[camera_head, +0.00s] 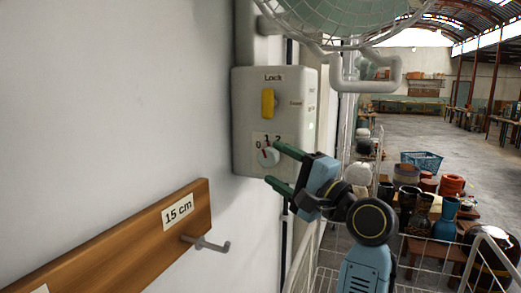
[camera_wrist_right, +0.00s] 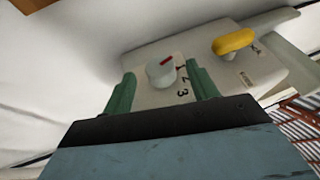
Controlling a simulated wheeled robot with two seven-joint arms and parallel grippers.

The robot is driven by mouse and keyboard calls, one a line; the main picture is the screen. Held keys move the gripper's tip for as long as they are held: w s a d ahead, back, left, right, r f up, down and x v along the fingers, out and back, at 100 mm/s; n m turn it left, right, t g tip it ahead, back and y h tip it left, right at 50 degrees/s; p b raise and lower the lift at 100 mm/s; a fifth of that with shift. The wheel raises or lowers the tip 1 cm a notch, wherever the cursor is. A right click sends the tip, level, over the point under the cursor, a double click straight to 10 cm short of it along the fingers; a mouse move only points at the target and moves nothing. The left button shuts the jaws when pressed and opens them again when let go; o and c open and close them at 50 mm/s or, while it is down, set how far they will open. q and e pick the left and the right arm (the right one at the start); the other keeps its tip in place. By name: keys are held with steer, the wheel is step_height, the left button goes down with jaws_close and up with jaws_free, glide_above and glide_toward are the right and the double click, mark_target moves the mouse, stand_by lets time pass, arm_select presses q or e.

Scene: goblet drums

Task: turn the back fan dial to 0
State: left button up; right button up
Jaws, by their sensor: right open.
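The fan dial (camera_head: 269,157) is a small pale round knob with a red mark, on the front of a cream control box (camera_head: 285,95) on the wall. Numbers 0, 1 and 2 show around it in the head view. The red mark points up and left, near 0 and 1; I cannot tell exactly which. In the right wrist view the dial (camera_wrist_right: 160,73) lies between the green fingers. My right gripper (camera_head: 271,164) is open, its fingers on either side of the dial; contact cannot be told. My left gripper is not in view.
A yellow lock switch (camera_head: 268,103) sits above the dial. A caged fan (camera_head: 335,20) hangs above the box. A wooden board (camera_head: 130,238) with a metal hook (camera_head: 206,243) is lower left. White wire rails and pots stand at the right.

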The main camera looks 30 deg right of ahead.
mark_target(270, 160)
steer(key=p+x, duration=0.1)
steer(key=x, duration=0.3)
steer(key=shift+w+r, duration=0.1)
steer(key=shift+w, duration=0.2)
steer(key=shift+w+a+r, duration=0.1)
steer(key=shift+w+a, duration=0.05)
steer(key=shift+w, duration=0.45)
steer(key=shift+c, duration=0.7)
steer(key=c, duration=0.9)
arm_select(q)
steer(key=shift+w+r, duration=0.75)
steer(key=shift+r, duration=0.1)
arm_select(e)
steer(key=shift+o, duration=0.2)
